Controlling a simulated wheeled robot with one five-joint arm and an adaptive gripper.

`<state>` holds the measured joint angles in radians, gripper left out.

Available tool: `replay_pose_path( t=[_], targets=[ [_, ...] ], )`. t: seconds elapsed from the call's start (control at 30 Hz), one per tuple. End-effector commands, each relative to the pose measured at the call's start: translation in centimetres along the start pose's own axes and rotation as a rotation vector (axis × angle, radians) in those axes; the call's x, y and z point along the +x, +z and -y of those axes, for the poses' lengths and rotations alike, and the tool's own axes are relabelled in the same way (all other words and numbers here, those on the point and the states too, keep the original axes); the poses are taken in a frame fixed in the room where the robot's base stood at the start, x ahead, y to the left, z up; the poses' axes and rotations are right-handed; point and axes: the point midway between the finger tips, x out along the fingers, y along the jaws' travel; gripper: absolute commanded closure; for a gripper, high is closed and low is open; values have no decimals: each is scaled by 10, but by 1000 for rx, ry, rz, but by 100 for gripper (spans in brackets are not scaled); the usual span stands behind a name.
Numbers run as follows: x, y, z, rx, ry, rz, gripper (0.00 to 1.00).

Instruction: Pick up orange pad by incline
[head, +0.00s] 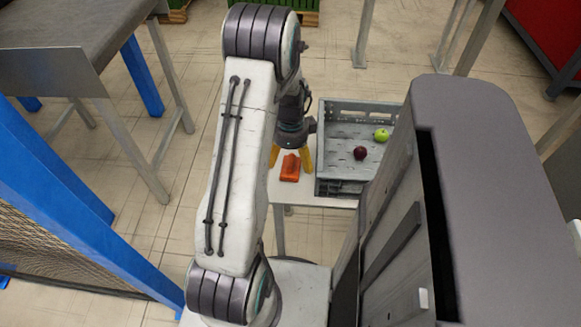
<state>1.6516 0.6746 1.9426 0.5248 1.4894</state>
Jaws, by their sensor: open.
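An orange pad (290,168), small and block-like, lies on the pale table (315,201) to the left of a grey crate. My gripper (291,160) is open, with yellow fingers pointing down. One finger shows on each side of the pad, close above or around it. I cannot tell whether the fingers touch the pad. My arm hides part of the table to the left.
The grey crate (338,187) stands close to the right of my gripper and holds a green apple (381,134) and a dark red fruit (360,153). A grey conveyor (75,40) and a blue-framed mesh fence (60,235) stand at the left.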

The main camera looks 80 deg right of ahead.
Motion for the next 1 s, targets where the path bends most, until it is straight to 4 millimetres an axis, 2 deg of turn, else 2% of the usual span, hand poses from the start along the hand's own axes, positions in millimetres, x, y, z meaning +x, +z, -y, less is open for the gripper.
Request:
replay_pose_path(
  t=[0.2,0.5,1.0],
  targets=[
    [16,0,0,0,0,0,11],
    [16,0,0,0,0,0,12],
    [16,0,0,0,-1,0,57]
  ],
)
